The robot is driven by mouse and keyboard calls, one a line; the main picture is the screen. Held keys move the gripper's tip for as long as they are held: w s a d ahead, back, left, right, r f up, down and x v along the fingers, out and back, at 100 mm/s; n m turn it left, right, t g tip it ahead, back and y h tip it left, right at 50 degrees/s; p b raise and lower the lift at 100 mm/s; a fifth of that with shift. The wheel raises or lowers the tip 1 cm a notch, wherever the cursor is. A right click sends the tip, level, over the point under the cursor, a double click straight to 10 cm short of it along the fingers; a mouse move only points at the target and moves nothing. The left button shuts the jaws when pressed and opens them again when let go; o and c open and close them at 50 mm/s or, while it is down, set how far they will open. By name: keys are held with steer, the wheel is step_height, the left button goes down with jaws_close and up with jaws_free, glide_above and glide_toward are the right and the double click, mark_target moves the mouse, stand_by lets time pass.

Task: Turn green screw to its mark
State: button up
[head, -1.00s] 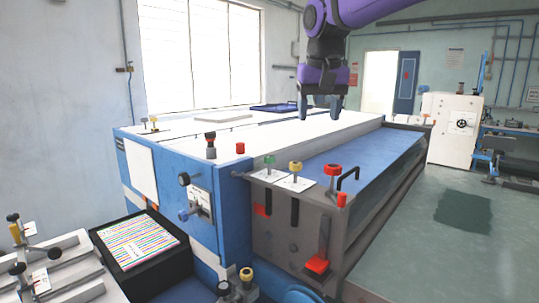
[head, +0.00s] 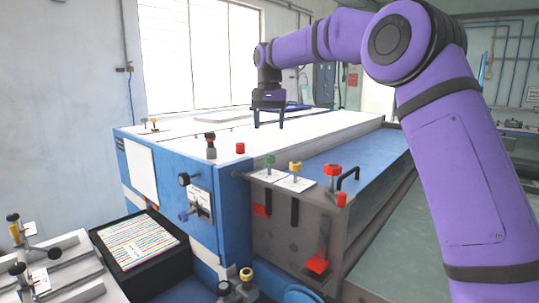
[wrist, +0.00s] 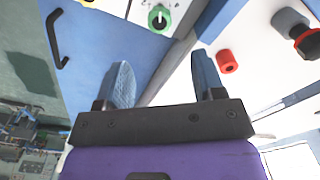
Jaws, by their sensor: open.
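The green screw (head: 270,160) stands upright at the near edge of the machine top, left of the yellow screw. In the wrist view its round green knob (wrist: 158,17) shows at the top, on a white card (wrist: 172,7) with small dark marks, too small to read. My gripper (head: 268,124) points down, open and empty, above the white machine top and apart from the screw. In the wrist view the two blue-grey fingers (wrist: 162,75) are spread, with the green knob beyond the gap between them.
A yellow screw (head: 295,168) and a red screw (head: 332,170) stand right of the green one. A red cap (head: 240,148) and a red-and-black knob (head: 210,140) stand to the left. The white top (head: 220,128) is mostly clear.

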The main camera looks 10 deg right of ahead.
mark_target(270, 156)
step_height(270, 156, down, 10)
steer(key=shift+r, duration=0.15)
stand_by(0.3)
steer(key=c, duration=0.9)
